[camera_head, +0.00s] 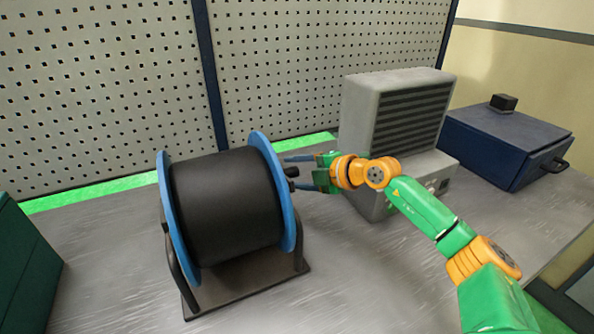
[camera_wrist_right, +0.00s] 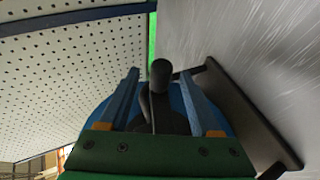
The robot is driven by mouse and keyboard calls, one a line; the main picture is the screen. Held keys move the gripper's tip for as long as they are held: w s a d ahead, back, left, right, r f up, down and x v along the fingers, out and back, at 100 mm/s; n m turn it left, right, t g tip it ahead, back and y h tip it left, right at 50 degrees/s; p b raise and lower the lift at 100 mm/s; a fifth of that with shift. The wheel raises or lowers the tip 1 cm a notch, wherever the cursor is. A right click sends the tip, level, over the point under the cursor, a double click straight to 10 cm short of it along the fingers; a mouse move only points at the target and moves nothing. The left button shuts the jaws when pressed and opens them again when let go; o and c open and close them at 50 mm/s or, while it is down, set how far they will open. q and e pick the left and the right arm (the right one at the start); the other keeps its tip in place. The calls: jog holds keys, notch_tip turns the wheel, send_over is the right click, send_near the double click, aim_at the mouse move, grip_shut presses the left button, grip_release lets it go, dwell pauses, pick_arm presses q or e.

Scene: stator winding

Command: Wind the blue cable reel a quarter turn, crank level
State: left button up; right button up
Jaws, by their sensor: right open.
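The blue cable reel (camera_head: 290,228) has blue side discs and a thick drum of black cable (camera_head: 225,205). It sits in a black stand (camera_head: 250,280) on the table. A black crank with a knob (camera_head: 291,171) sticks out on the reel's right side; the knob (camera_wrist_right: 161,75) also shows in the right wrist view. My right gripper (camera_head: 296,171) is at the crank from the right, its two fingers open. In the wrist view the knob lies between the fingers, with visible gaps on both sides. I cannot tell the crank's exact angle. My left gripper is not in view.
A grey machine with a slatted front (camera_head: 410,115) stands behind my right arm. A dark blue box with a handle (camera_head: 500,145) is at the back right. A green box (camera_head: 22,265) is at the left edge. A perforated panel (camera_head: 100,90) closes the back. The table's front is clear.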

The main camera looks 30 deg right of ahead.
jog(key=shift+a, duration=0.1)
grip_shut()
dwell(0.3)
dwell(0.9)
jog(key=t+b, duration=0.1)
jog(key=b, duration=0.1)
jog(key=t+b, duration=0.1)
jog(key=b, duration=0.1)
jog(key=shift+r+n+t+y, duration=0.2)
jog(key=shift+n+t+y, duration=0.1)
jog(key=shift+n, duration=0.1)
jog(key=shift+r+b, duration=0.3)
jog(key=shift+r, duration=0.25)
